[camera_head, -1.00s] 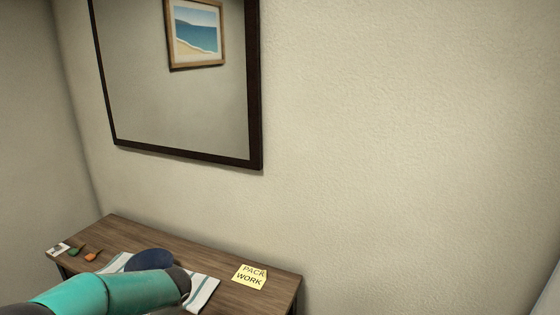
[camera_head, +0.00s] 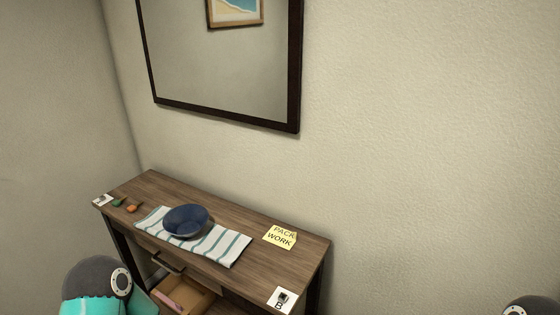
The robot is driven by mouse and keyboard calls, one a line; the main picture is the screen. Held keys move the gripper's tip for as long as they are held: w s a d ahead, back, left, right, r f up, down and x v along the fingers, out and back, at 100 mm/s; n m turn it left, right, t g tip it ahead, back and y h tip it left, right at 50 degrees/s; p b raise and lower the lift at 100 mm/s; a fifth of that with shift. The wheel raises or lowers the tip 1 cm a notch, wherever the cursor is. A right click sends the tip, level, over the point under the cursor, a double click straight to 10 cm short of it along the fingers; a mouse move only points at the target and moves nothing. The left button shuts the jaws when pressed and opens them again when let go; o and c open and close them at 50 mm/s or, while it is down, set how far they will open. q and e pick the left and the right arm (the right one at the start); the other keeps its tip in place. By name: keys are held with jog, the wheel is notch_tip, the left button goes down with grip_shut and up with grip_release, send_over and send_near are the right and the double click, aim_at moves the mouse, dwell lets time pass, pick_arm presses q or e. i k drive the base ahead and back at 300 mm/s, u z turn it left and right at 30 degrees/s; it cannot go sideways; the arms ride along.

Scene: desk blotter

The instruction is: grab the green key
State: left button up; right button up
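The green key (camera_head: 118,202) is small and lies on the far left end of the wooden table. An orange key (camera_head: 132,208) lies close to its right. Both are too small to make out in detail. Part of my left arm shows at the bottom left, and a small part of my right arm shows at the bottom right corner. Neither gripper is in view.
The narrow wooden table (camera_head: 290,247) stands against the wall. A blue bowl (camera_head: 186,220) sits on a striped cloth (camera_head: 226,246). A yellow note (camera_head: 281,237) reads "PACK WORK". White cards (camera_head: 281,299) are at two corners.

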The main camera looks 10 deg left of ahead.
aim_at(117, 202)
jog(key=u, duration=0.35)
jog(key=i, duration=0.2)
jog(key=u, duration=1.75)
jog(key=i, duration=0.9)
jog(key=u, duration=0.35)
jog(key=i, duration=1.25)
jog(key=z, duration=0.85)
jog(key=k, duration=0.9)
jog(key=z, duration=0.15)
